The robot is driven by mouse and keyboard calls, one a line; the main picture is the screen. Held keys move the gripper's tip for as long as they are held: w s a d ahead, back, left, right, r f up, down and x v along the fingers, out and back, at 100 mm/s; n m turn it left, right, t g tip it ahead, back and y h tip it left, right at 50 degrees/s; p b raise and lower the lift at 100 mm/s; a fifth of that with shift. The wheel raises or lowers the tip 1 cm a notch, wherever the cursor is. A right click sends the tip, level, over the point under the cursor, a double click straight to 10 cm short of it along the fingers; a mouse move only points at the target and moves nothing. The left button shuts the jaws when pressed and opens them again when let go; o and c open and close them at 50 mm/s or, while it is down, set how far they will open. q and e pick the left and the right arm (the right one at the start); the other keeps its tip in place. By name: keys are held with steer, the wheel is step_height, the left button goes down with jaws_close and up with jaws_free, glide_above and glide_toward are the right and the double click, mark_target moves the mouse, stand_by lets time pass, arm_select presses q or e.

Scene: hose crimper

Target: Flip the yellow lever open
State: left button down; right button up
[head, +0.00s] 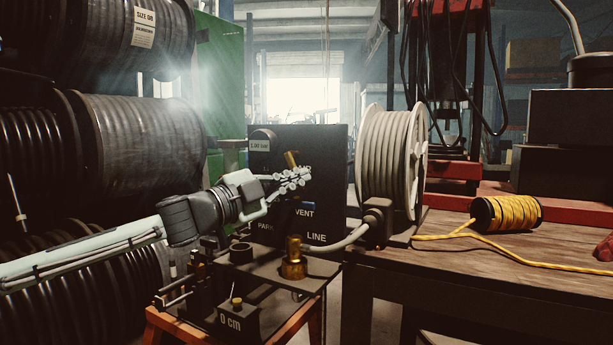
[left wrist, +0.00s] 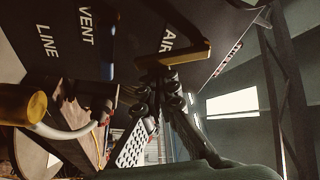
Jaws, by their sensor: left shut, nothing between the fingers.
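The yellow lever (head: 291,159) is on the dark panel (head: 333,175); its upper end shows above my left gripper (head: 298,178) in the head view, and the rest is hidden behind the fingers. In the left wrist view the yellow lever (left wrist: 182,53) lies across the panel by the "AIR" lettering, close to the fingertips (left wrist: 165,84). My left gripper is shut and empty. It is right at the lever; whether it touches I cannot tell. My right gripper is in neither view.
A blue lever (left wrist: 107,45) sits by "VENT". A brass fitting (head: 293,262) and a grey hose (head: 345,240) are below the panel. Large hose reels (head: 142,143) fill the left.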

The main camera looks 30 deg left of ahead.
arm_select(q)
steer(key=shift+a+r, duration=0.2)
steer(key=shift+r, duration=0.3)
steer(key=shift+a+r, duration=0.15)
steer(key=shift+r, duration=4.1)
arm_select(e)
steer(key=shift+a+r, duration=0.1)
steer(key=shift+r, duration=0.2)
